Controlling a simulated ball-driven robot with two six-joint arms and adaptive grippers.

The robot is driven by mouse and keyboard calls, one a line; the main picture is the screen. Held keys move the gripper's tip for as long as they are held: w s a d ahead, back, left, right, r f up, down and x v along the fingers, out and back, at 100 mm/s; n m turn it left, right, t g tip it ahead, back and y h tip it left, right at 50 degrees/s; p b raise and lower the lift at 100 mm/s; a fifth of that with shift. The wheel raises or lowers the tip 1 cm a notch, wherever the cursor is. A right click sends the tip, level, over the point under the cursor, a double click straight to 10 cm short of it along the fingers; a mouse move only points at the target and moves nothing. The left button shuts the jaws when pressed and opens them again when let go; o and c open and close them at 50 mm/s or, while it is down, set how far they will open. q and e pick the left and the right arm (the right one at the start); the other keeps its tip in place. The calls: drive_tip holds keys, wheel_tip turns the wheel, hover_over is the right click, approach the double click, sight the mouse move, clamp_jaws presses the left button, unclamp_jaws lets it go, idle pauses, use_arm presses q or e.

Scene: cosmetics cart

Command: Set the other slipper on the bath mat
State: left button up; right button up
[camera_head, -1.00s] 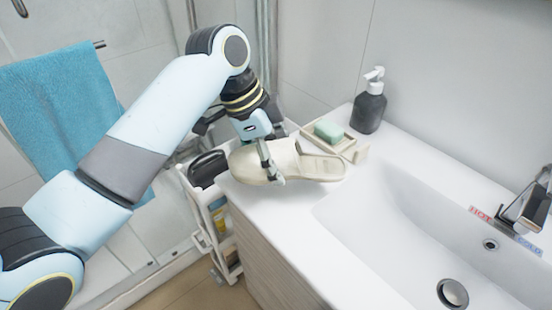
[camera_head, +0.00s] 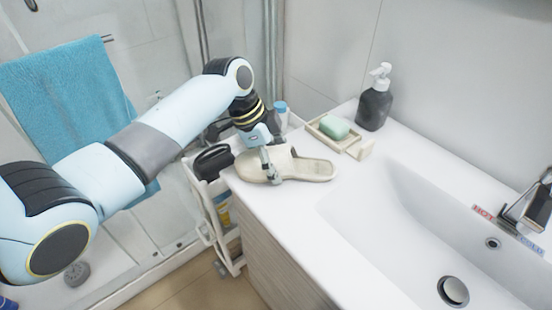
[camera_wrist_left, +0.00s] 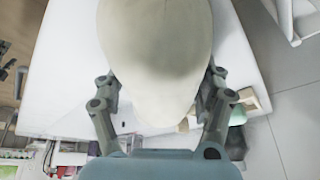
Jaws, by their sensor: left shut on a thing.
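The beige slipper (camera_head: 310,170) is in my left gripper (camera_head: 270,166), over the white counter left of the basin. No bath mat shows in either view, nor a second slipper. My right gripper is not in view.
A soap dish (camera_head: 352,146) with a green soap (camera_head: 335,127) and a dark pump bottle (camera_head: 374,106) stand behind the slipper. The basin (camera_head: 400,220) is to the right. A white cart (camera_head: 212,205) stands left of the counter. A blue towel (camera_head: 65,105) hangs at left.

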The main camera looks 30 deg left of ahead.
use_arm(q)
drive_tip(key=o, duration=1.3)
drive_tip(key=shift+c, duration=0.2)
